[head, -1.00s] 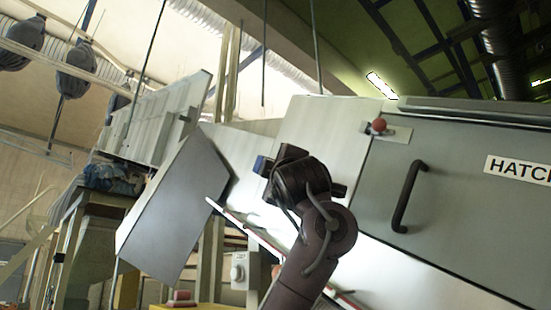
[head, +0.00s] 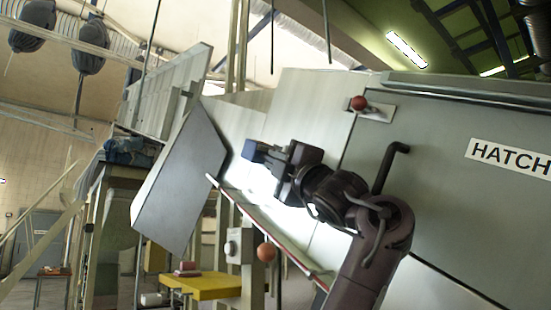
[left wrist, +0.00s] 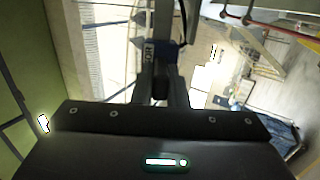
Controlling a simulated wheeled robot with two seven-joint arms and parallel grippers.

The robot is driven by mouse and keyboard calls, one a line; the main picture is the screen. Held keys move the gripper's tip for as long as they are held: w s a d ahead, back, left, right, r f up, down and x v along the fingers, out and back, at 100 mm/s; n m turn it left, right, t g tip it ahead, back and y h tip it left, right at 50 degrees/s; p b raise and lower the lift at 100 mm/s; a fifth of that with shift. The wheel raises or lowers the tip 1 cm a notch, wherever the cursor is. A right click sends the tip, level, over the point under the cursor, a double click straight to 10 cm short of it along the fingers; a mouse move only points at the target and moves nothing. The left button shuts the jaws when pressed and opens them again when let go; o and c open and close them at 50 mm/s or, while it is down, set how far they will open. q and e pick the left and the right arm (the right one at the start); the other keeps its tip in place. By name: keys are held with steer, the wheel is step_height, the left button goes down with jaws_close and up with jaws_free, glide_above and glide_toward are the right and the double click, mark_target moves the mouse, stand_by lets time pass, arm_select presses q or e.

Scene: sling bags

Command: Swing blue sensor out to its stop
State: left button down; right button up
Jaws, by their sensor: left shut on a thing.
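The blue sensor (head: 254,150) is a small dark-blue block in front of the pale machine panel in the head view. My left gripper (head: 270,154) is shut on it, reaching in from the right with its jaws pointing left. In the left wrist view, both fingers of my left gripper (left wrist: 161,82) close together near the middle, and part of the blue sensor (left wrist: 164,45) shows just beyond them. The sensor's mount and its stop are hidden or too small to tell. My right gripper is not in view.
A grey hatch (head: 440,200) with a dark handle (head: 385,170) lies behind my arm. A red knob (head: 358,103) sits above. A tilted grey panel (head: 182,180) hangs to the left. A red-edged rail (head: 265,225) and an orange ball (head: 266,252) are below the gripper.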

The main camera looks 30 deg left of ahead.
arm_select(q)
steer(key=shift+r, duration=0.1)
steer(key=c, duration=1.4)
jaws_free()
steer(key=shift+a, duration=0.15)
steer(key=shift+c, duration=0.2)
